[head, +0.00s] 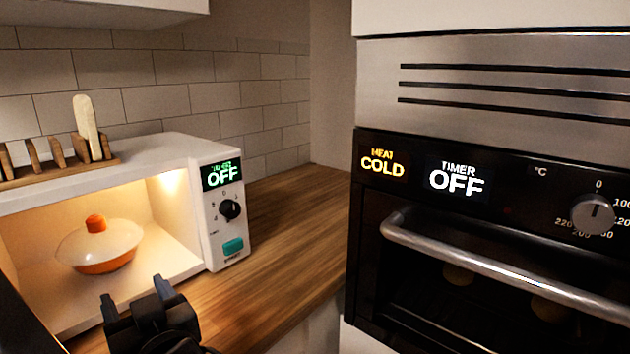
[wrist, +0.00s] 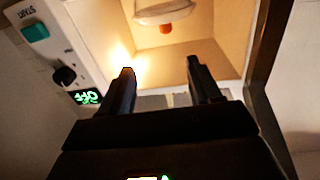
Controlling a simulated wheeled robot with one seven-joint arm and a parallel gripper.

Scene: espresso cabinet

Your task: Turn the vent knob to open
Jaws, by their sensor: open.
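I see no knob marked as a vent knob. A black knob (head: 230,209) sits on the white microwave's control panel, under a green display reading OFF. It also shows in the wrist view (wrist: 64,76), where the scene is upside down. A grey knob (head: 594,214) with temperature numbers is on the oven panel at the right. My gripper (head: 136,294) is open and empty in front of the lit microwave cavity, left of the black knob and apart from it. The wrist view shows its two fingers (wrist: 161,70) apart, with nothing between them.
The open microwave (head: 160,150) holds a lidded orange-and-white dish (head: 100,245). A wooden rack (head: 60,160) stands on top. The oven (head: 480,230) has a metal handle (head: 500,265) and displays reading COLD and OFF. Wooden counter (head: 285,215) lies clear between the appliances.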

